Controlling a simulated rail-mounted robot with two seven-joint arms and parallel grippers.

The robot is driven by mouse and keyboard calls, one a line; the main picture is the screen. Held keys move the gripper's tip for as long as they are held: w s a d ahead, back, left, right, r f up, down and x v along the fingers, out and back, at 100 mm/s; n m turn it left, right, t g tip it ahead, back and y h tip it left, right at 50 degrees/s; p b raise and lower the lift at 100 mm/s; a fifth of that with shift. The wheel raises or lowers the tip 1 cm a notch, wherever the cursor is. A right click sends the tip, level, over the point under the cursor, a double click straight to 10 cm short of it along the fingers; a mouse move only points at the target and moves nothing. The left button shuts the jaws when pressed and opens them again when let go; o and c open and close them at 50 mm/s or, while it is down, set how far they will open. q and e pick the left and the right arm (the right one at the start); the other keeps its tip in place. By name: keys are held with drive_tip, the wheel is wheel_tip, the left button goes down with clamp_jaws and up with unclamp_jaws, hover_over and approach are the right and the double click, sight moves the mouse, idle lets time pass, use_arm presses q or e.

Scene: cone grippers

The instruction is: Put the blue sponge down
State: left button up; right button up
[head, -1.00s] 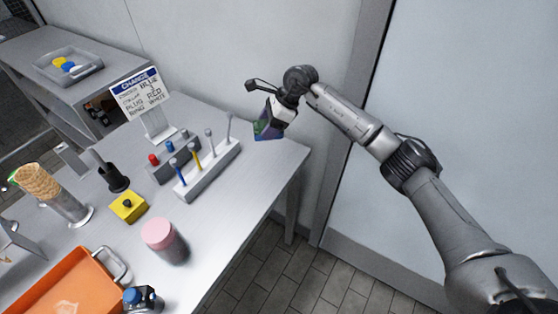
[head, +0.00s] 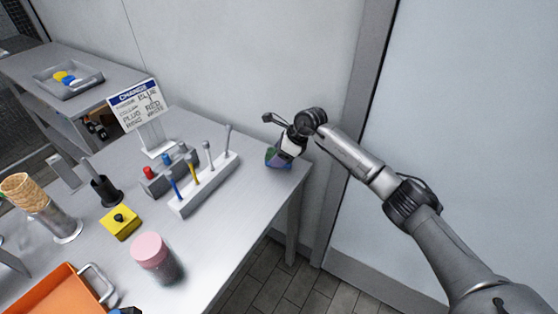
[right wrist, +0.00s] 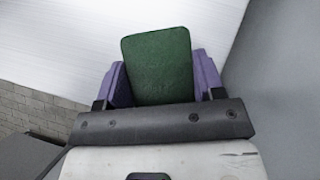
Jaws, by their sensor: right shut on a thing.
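My right gripper (head: 280,156) is shut on a sponge (right wrist: 157,68), low over the far right corner of the metal table (head: 235,207). In the right wrist view the sponge's green face shows between my two purple fingers, and no blue side can be seen there. In the head view the sponge is small and dark, partly hidden by the gripper. I cannot tell whether its lower end touches the table. My left gripper is not in view.
A white rack (head: 206,184) with several coloured-handled tools stands left of the gripper, by a sign (head: 135,105). A pink-lidded jar (head: 153,258), yellow block (head: 120,222), cone holder (head: 62,222) and orange tray (head: 55,296) are further left. The wall is close behind.

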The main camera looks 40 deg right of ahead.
wheel_tip(320, 180, down, 2)
drive_tip(key=shift+s+a+f, duration=0.1)
drive_tip(key=o, duration=0.9)
drive_tip(key=shift+c, duration=0.2)
drive_tip(key=shift+p+v, duration=0.7)
drive_tip(key=shift+v, duration=2.15)
